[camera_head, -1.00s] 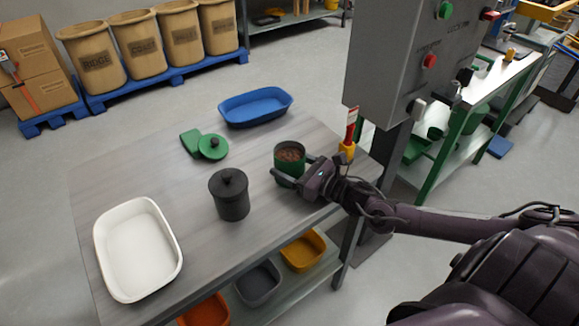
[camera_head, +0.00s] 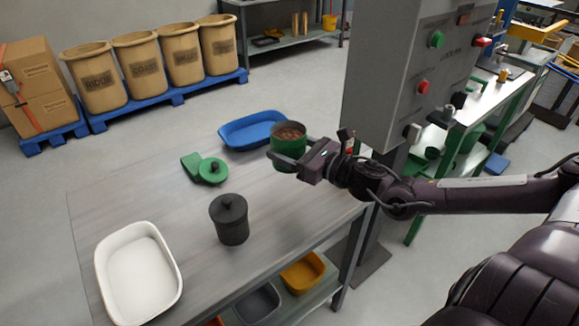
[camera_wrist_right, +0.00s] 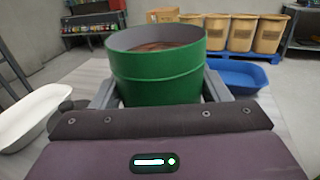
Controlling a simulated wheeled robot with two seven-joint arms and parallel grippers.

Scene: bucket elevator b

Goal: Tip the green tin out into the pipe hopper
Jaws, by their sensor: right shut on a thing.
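The green tin (camera_head: 288,147) is open at the top and holds brown contents. My right gripper (camera_head: 287,156) is shut on it and holds it upright, seemingly above the table. In the right wrist view the tin (camera_wrist_right: 157,75) stands between the two fingers, with the brown contents just showing below its rim. I cannot make out a pipe hopper in these views. My left gripper is not in view.
On the table (camera_head: 160,195) stand a dark lidded tin (camera_head: 230,220), a white tray (camera_head: 107,284) and a blue tray (camera_head: 226,138). A grey control box (camera_head: 395,95) on a post stands close to my right arm. Barrels (camera_head: 137,69) line the back.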

